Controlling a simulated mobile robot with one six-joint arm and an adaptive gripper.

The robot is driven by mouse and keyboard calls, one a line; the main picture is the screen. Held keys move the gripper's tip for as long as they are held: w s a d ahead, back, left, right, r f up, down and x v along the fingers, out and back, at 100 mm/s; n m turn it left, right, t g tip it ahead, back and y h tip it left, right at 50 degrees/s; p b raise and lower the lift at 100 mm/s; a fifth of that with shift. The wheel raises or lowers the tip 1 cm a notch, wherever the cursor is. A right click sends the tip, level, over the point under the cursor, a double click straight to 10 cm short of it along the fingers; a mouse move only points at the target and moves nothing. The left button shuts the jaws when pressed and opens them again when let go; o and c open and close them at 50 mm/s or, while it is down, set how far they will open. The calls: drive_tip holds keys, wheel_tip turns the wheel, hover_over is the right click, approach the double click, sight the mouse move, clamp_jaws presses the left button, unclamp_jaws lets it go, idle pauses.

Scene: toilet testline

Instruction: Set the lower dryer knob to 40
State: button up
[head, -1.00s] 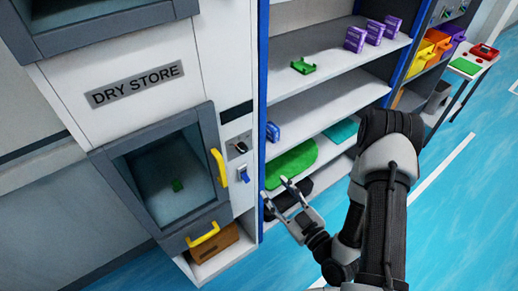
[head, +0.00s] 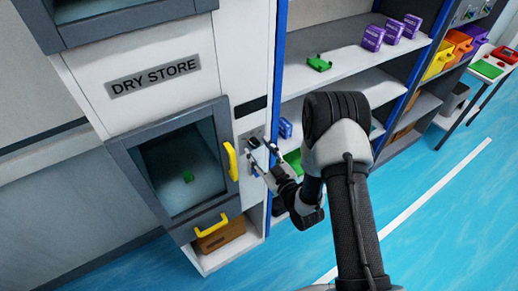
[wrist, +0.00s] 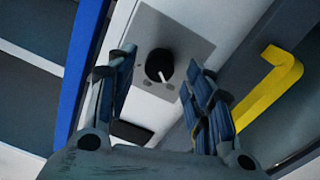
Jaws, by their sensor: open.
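The lower dryer knob (head: 254,142) is black and round on a grey plate beside the lower glass door. In the wrist view the knob (wrist: 157,64) shows a white pointer mark at its lower edge. The scale marks around it are too small to read. My gripper (head: 259,155) is in front of the plate, with its fingers apart. In the wrist view my gripper (wrist: 160,62) has one fingertip on each side of the knob. I see no clear contact, and the distance to the panel is hard to tell.
A yellow door handle (head: 230,161) is close beside the knob, and it also shows in the wrist view (wrist: 268,85). A blue post (head: 277,70) and shelves with purple boxes (head: 373,38) stand to the right. A dark slot (head: 250,107) is above the knob.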

drive_tip(key=shift+w+a, duration=0.3)
drive_tip(key=shift+w, duration=0.2)
drive_tip(key=shift+c, duration=0.6)
drive_tip(key=c, duration=0.9)
